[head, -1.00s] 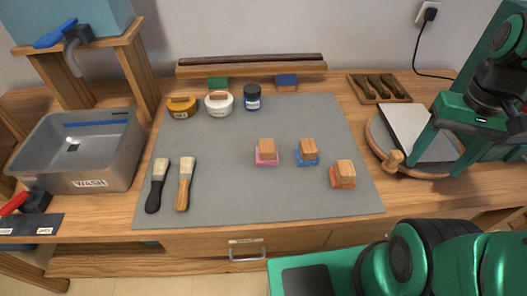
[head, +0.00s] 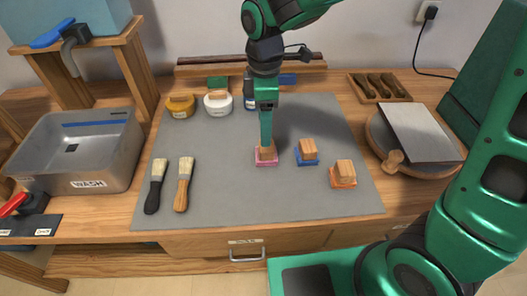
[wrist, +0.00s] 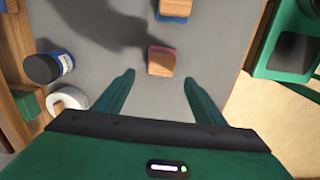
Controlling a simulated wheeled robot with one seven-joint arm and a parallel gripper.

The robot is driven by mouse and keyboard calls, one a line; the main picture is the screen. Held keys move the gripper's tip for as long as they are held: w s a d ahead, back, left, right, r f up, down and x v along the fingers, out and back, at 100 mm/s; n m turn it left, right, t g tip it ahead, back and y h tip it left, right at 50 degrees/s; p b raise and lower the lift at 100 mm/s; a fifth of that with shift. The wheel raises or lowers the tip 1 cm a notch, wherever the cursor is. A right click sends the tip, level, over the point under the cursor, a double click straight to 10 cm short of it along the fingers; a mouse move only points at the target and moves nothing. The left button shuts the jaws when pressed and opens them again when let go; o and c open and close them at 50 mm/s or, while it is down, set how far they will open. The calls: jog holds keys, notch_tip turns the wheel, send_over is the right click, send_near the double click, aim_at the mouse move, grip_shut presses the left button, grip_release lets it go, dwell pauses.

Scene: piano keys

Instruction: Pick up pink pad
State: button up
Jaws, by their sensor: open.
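The pink pad (head: 266,162), a pink base with a wooden block handle, lies on the grey mat (head: 225,195). My gripper (head: 266,143) points down at it from above, and its fingers hide part of the handle in the head view. In the wrist view the pink pad (wrist: 162,61) lies ahead of the space between my open fingertips (wrist: 159,77). The fingers are apart on either side, with nothing between them. I cannot tell the exact height gap.
A blue pad (head: 307,152) and an orange pad (head: 343,174) lie to the right. Two brushes (head: 184,184) lie left. The mat's front is clear.

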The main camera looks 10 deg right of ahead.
jog(key=f, duration=0.8)
jog(key=shift+s+d+f, duration=0.1)
jog(key=shift+d+f, duration=0.05)
jog(key=shift+d, duration=0.15)
jog(key=c, duration=1)
jog(key=shift+r, duration=0.5)
jog(key=r, duration=0.3)
jog(key=shift+s+a+r, duration=0.3)
jog(key=shift+s+r, duration=0.05)
jog(key=shift+r, duration=0.05)
jog(key=s+a+r, duration=0.2)
jog(key=s, duration=0.1)
jog(key=s+a+r, duration=0.2)
jog(key=s, duration=0.1)
jog(key=s+a+r, duration=0.2)
jog(key=shift+s+a+r, duration=0.1)
jog(key=shift+s+r, duration=0.05)
jog(key=shift+s, duration=0.25)
